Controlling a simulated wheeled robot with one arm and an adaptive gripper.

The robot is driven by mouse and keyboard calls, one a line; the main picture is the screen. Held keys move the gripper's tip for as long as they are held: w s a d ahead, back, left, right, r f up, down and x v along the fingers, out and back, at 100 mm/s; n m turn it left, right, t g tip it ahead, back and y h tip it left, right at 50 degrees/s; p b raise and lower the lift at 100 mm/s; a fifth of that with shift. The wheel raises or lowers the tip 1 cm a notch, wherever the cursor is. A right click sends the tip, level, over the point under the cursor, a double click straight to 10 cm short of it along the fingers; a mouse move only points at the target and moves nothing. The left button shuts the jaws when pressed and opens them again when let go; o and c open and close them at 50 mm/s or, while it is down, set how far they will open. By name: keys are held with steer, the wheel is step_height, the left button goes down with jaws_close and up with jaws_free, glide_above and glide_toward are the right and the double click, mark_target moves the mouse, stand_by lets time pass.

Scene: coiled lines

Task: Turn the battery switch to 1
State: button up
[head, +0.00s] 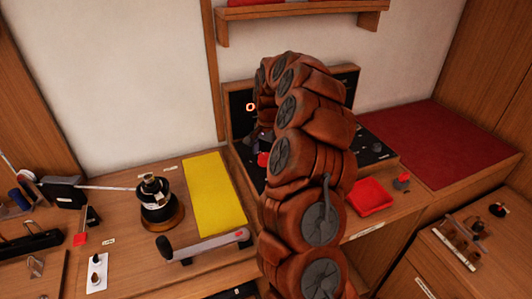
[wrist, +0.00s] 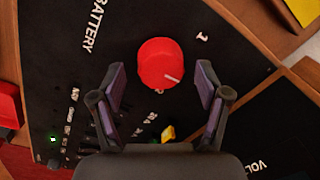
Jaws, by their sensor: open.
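The battery switch (wrist: 160,62) is a round red knob on a black panel (wrist: 250,62) lettered BATTERY. A short white pointer line on the knob points to the lower right in the wrist view. The printed 1 (wrist: 202,37) lies to the upper right of the knob, and another mark, partly hidden, lies below it. My gripper (wrist: 160,70) is open, with one finger on each side of the knob and a visible gap on both sides. How deep the fingers reach is unclear. In the head view my arm hides most of the gripper and panel; a bit of red shows beside it.
In the wrist view, a row of small switches, a green light (wrist: 53,138) and a yellow piece (wrist: 168,133) lie near the gripper. In the head view, a red tray (head: 371,196) is right of my arm; a yellow mat (head: 215,190) and a black winch (head: 157,205) are left.

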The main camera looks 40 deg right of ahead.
steer(key=shift+f, duration=0.6)
steer(key=c, duration=1.2)
steer(key=shift+o, duration=0.2)
steer(key=shift+n+b, duration=0.3)
steer(key=shift+b, duration=0.05)
steer(key=shift+f+n+b, duration=0.2)
steer(key=shift+n+b, duration=0.6)
steer(key=shift+b, duration=0.3)
steer(key=n+b, duration=0.2)
steer(key=shift+n, duration=0.3)
steer(key=n+b, duration=0.2)
steer(key=n, duration=0.1)
steer(key=shift+r+n, duration=0.1)
steer(key=shift+n, duration=0.2)
steer(key=shift+w+r+n+b, duration=0.15)
steer(key=shift+n+b, duration=0.6)
steer(key=shift+n, duration=1.05)
steer(key=shift+g, duration=0.3)
